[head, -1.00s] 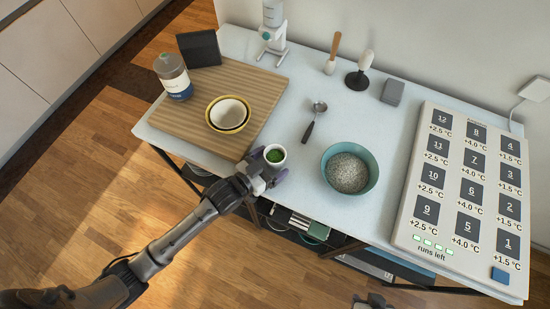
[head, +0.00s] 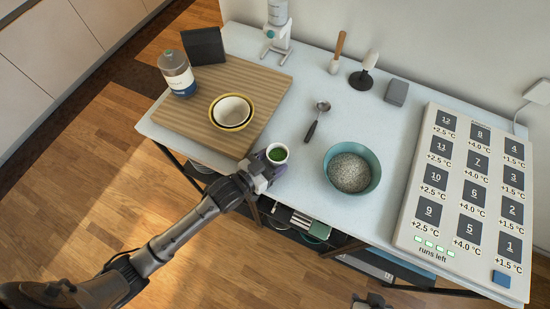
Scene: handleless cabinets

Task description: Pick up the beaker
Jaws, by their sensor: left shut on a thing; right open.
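The beaker is a small white cup (head: 278,153) with green contents, near the front edge of the table, just right of the wooden board. My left gripper (head: 268,165) reaches in from the lower left and is shut on the beaker. Its fingertips are partly hidden by the cup. The beaker looks upright; I cannot tell whether it touches the tabletop. My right gripper (head: 372,301) shows only in part at the bottom edge, away from the table, open and empty.
The wooden board (head: 228,85) holds nested bowls (head: 231,112) and a labelled jar (head: 178,75). A spoon (head: 316,121) and a teal bowl of grains (head: 375,160) lie to the right. A large numbered panel (head: 465,195) fills the table's right end.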

